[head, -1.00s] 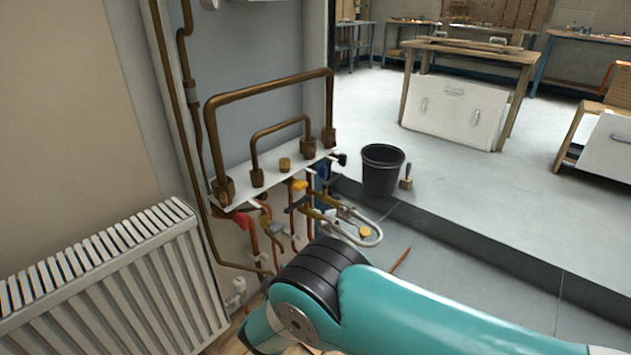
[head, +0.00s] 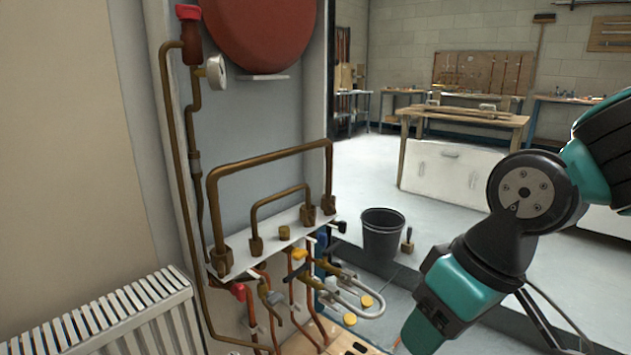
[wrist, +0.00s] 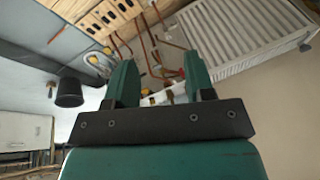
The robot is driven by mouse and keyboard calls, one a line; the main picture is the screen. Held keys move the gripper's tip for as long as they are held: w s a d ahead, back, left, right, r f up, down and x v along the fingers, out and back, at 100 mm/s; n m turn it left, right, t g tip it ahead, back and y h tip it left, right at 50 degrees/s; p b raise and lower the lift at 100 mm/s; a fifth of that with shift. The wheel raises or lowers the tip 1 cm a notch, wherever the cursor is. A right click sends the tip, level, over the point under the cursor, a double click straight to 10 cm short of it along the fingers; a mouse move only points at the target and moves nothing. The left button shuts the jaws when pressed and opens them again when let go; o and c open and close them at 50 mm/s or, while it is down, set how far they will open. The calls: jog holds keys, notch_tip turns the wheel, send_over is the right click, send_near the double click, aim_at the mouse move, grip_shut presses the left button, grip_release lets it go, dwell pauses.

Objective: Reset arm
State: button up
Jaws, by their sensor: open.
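My gripper (wrist: 160,80) is open in the wrist view, with its two green fingers apart and nothing between them. Behind the fingers, at a distance, the pipework shows. In the head view my arm is raised at the right, and its lower end runs out near the bottom edge, so the fingertips cannot be made out there. The copper manifold pipes (head: 268,160) and their white bracket (head: 270,255) stand at the centre left, clear of my arm.
A white radiator (head: 130,315) stands at the lower left, and a red vessel (head: 258,35) hangs above the pipes. A black bucket (head: 382,235) stands on the floor beside the manifold. A wooden workbench (head: 465,122) is farther back. Open floor lies between bench and bucket.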

jog(key=s+d+r+g+p, duration=0.1)
jog(key=s+d+r+p, duration=0.15)
jog(key=s, duration=0.55)
notch_tip(320, 180, up, 27)
jog(key=p, duration=2.6)
jog(key=shift+w+a+r+y, duration=0.2)
jog(key=shift+w+a+y, duration=0.1)
jog(key=shift+w+a, duration=0.1)
